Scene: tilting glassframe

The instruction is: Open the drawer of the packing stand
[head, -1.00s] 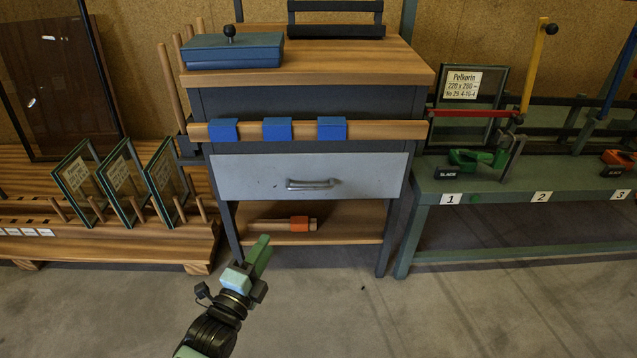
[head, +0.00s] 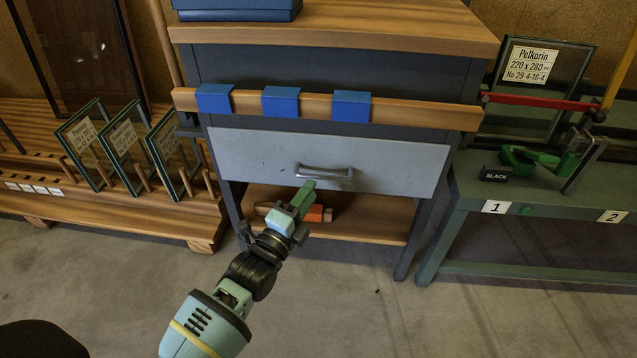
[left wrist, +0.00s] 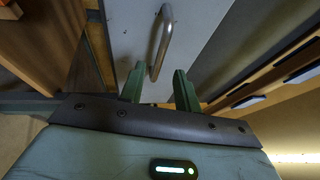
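The packing stand (head: 345,60) stands ahead with its pale grey drawer (head: 250,155) flush in its frame, shut. A metal bar handle (head: 325,171) sits at the middle of the drawer front; it also shows in the left wrist view (left wrist: 160,42). My left gripper (head: 306,190) is just below and in front of the handle in the head view. In the left wrist view its two green fingers (left wrist: 158,88) are apart, with the handle beyond and between their tips. Nothing is held, and no contact with the handle shows. My right gripper is in neither view.
A wooden rail with blue blocks (head: 281,103) runs above the drawer. A lower shelf (head: 370,218) carries an orange object (head: 316,213). Glass panes in a rack (head: 125,148) stand left; a green bench (head: 540,195) stands right. The floor in front is clear.

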